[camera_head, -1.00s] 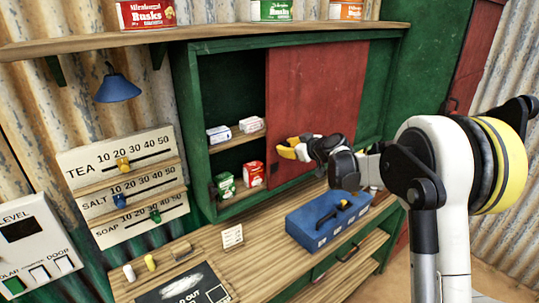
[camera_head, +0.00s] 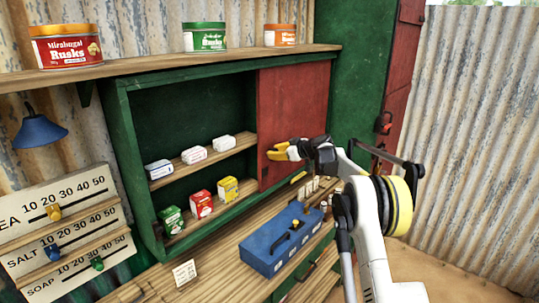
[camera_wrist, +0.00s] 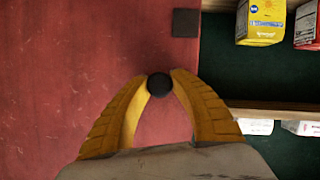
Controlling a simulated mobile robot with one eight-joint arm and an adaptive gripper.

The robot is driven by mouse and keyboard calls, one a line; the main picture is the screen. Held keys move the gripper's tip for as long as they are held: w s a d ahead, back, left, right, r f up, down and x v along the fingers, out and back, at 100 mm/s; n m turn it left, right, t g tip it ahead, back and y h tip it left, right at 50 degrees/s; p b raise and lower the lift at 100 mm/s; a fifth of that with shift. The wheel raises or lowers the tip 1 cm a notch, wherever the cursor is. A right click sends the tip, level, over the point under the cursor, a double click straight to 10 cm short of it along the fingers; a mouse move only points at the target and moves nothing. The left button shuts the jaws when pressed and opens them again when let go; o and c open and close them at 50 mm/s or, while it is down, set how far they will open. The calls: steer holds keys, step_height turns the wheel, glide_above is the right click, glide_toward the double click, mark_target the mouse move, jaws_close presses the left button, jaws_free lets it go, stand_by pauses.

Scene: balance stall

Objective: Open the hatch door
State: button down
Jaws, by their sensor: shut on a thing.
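The hatch door is a red sliding panel (camera_head: 296,110) in the green cabinet frame (camera_head: 125,120). It stands to the right, and the left part of the cabinet is open, showing two shelves of small packets. My gripper (camera_head: 270,150) is at the panel's left part. In the wrist view my gripper's yellow fingers (camera_wrist: 159,84) are closed around a round dark knob (camera_wrist: 159,86) on the red panel (camera_wrist: 60,70). A dark square plate (camera_wrist: 186,22) sits near the panel's edge. Part of the panel is hidden behind my gripper.
A blue box with a handle (camera_head: 280,240) stands on the wooden counter below the cabinet. Tins, including a red one (camera_head: 66,46), stand on the shelf above. A blue lamp (camera_head: 38,131) hangs at the left. A red door (camera_head: 402,80) is at the right.

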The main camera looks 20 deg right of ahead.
steer(key=shift+d, duration=0.15)
steer(key=c, duration=1.1)
jaws_free()
steer(key=v, duration=1.2)
steer(key=shift+f, duration=0.1)
